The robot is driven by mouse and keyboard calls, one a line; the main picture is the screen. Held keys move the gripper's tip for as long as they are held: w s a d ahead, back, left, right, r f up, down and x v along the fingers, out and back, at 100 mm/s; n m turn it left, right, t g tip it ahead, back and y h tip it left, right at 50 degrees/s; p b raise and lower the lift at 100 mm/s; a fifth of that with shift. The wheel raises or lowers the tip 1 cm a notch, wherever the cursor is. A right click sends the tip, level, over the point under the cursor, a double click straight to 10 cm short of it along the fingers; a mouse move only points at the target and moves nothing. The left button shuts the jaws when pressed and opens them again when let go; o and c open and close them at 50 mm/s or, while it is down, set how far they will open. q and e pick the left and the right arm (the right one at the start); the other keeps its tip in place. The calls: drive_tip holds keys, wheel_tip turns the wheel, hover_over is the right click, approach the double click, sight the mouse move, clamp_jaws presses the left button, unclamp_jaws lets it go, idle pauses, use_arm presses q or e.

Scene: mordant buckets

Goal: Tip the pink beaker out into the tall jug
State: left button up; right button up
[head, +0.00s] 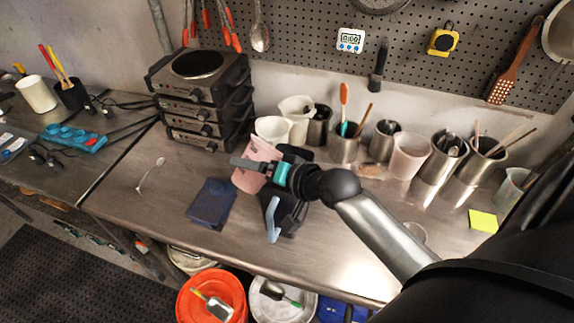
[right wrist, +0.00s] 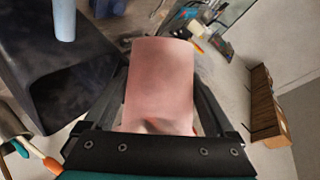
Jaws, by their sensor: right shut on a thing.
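The pink beaker (head: 262,151) is in my right gripper (head: 257,168), near the middle of the head view. In the right wrist view the pink beaker (right wrist: 160,75) stands between the two dark fingers, one along each side. The beaker looks tilted in the head view; its contents do not show. A cream jug (head: 299,112) stands behind it, near the wall, and looks like the tall jug. A shorter white vessel (head: 271,129) stands in front of the jug, just behind the beaker. My left gripper is not in view.
A dark block with a light blue handle (head: 272,220) lies just below my gripper. A dark blue flat item (head: 211,203) lies left of it. Stacked burners (head: 204,97) stand at the left back. Metal pots and a translucent beaker (head: 408,156) line the wall.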

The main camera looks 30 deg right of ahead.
sight(244, 190)
drive_tip(key=shift+f, duration=0.2)
drive_tip(key=shift+a+r+n+h, duration=0.15)
drive_tip(key=shift+n+h, duration=0.25)
drive_tip(key=shift+n, duration=0.2)
drive_tip(key=shift+s+a+r+n+h, duration=0.15)
drive_tip(key=shift+a+r+n+h, duration=0.15)
drive_tip(key=shift+a+n+h, duration=0.45)
drive_tip(key=shift+s+a+f+n+t+h, duration=0.1)
drive_tip(key=shift+a+f+n+t+h, duration=0.3)
drive_tip(key=shift+a+f+n+h, duration=0.5)
drive_tip(key=shift+s+a+f+n+h+b, duration=0.1)
drive_tip(key=shift+a+f+n+h+b, duration=0.25)
drive_tip(key=shift+n+h, duration=0.35)
drive_tip(key=shift+d, duration=0.1)
drive_tip(key=shift+r, duration=0.1)
